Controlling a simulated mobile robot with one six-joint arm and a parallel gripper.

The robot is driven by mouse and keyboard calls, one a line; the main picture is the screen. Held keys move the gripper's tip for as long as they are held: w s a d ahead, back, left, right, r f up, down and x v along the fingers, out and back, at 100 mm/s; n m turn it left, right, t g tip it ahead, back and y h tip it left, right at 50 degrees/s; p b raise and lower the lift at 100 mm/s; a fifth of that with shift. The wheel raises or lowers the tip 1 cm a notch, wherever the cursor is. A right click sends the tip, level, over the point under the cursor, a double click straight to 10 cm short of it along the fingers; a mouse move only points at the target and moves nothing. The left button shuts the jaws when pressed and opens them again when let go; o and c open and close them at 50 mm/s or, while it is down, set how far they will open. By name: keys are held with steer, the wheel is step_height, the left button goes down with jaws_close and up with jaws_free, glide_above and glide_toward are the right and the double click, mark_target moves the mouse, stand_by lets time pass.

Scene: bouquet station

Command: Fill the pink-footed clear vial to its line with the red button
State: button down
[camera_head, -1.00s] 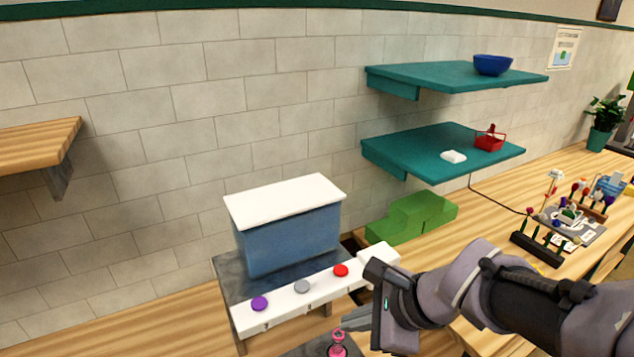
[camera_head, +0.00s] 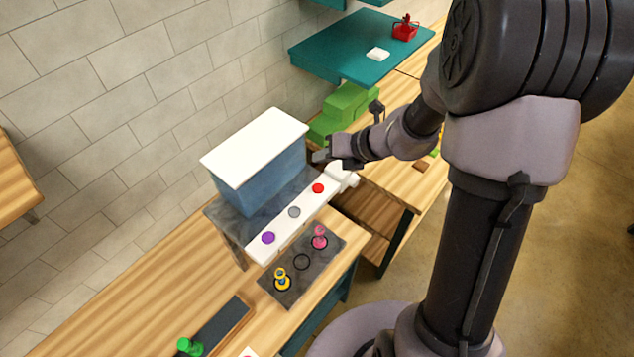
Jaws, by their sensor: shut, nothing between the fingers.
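The pink-footed clear vial (camera_head: 320,239) stands upright on a dark mat (camera_head: 303,288), in front of the dispenser's white button bar. Its line and any liquid in it are too small to make out. The red button (camera_head: 318,188) is at the right end of the bar (camera_head: 283,229), past a grey button (camera_head: 294,212) and a purple button (camera_head: 268,238). My gripper (camera_head: 319,156) is shut and empty, behind and above the red button, close to the right side of the blue tank (camera_head: 262,178). I cannot tell whether it touches anything.
A yellow-and-blue-footed vial (camera_head: 282,281) stands on the same mat, with an empty ring (camera_head: 302,262) between the vials. A green piece (camera_head: 188,346) is on a dark tray at the front left. Green blocks (camera_head: 345,104) and a teal shelf (camera_head: 345,50) are behind my gripper.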

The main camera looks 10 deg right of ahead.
mark_target(321, 189)
steer(key=shift+f, duration=0.1)
step_height(321, 189, down, 9)
steer(key=b, duration=0.8)
steer(key=shift+a+r, duration=0.15)
steer(key=shift+r, duration=0.05)
stand_by(1.3)
steer(key=shift+f+b, duration=0.4)
steer(key=shift+f, duration=0.05)
steer(key=shift+f+b, duration=0.5)
steer(key=shift+f, duration=0.05)
stand_by(0.5)
stand_by(0.4)
steer(key=shift+r+p, duration=0.95)
steer(key=shift+r, duration=0.05)
